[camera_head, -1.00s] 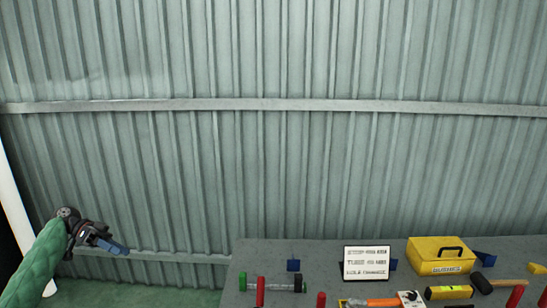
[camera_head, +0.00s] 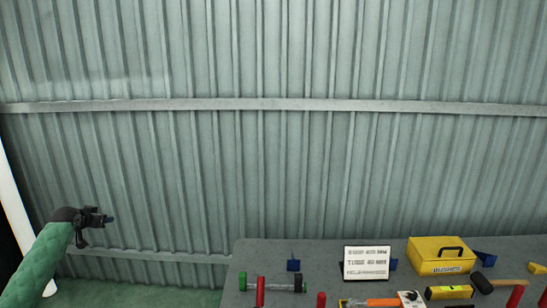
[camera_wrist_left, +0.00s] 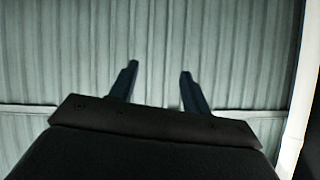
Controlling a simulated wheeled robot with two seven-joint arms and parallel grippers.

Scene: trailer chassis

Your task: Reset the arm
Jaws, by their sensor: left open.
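My left arm comes in from the lower left of the head view in a green quilted sleeve. Its gripper (camera_head: 109,218) is raised in front of the corrugated wall, left of the table and apart from it. In the left wrist view the two dark blue fingers (camera_wrist_left: 158,80) stand apart with nothing between them, so the gripper is open and empty. They point toward the wall. My right arm and gripper are in neither view.
A grey table (camera_head: 330,258) fills the lower right. It bears a yellow toolbox (camera_head: 440,256), a white sign (camera_head: 366,262), a hammer (camera_head: 483,284), a yellow level (camera_head: 449,292) and other tools. A corrugated wall (camera_head: 270,170) stands behind. A white post (camera_head: 17,215) is at the far left.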

